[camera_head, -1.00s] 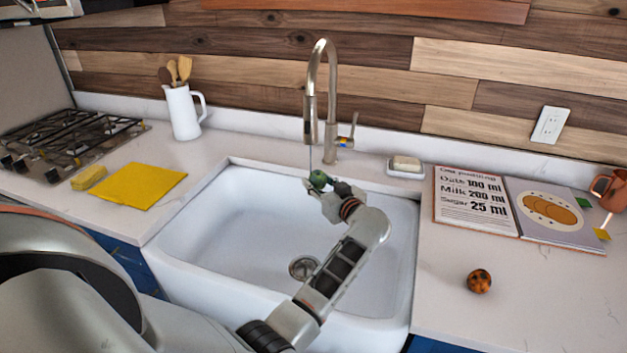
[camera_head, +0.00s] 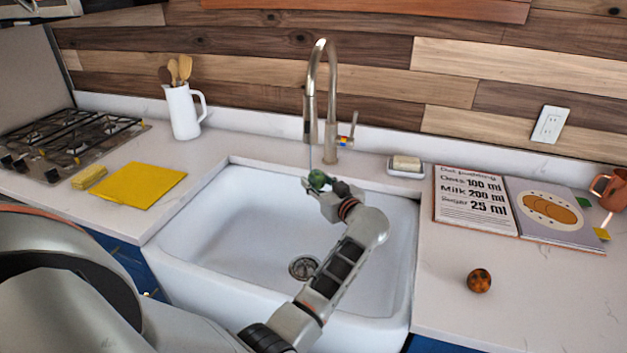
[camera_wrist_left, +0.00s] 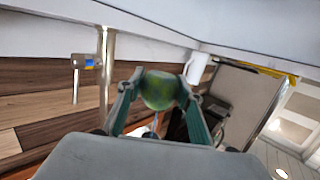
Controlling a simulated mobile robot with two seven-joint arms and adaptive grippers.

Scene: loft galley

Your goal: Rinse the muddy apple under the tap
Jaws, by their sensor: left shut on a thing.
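A green apple (camera_head: 318,179) with darker patches is held between the fingers of my left gripper (camera_head: 322,186), over the back of the white sink (camera_head: 230,215). In the left wrist view the apple (camera_wrist_left: 159,90) sits between the two fingertips of my left gripper (camera_wrist_left: 155,97). The tap (camera_head: 331,95) arches above, and a thin stream of water falls from its spout onto the apple. The tap's handle (camera_head: 346,141) has a blue and yellow-red mark. My right gripper is not in view.
An orange, dark-spotted round fruit (camera_head: 479,281) lies on the right counter (camera_head: 560,290). An open recipe book (camera_head: 475,200), a soap dish (camera_head: 405,170) and a copper mug (camera_head: 610,190) are also there. A white jug (camera_head: 182,112), yellow cloth (camera_head: 140,185) and sponge (camera_head: 90,177) stand left.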

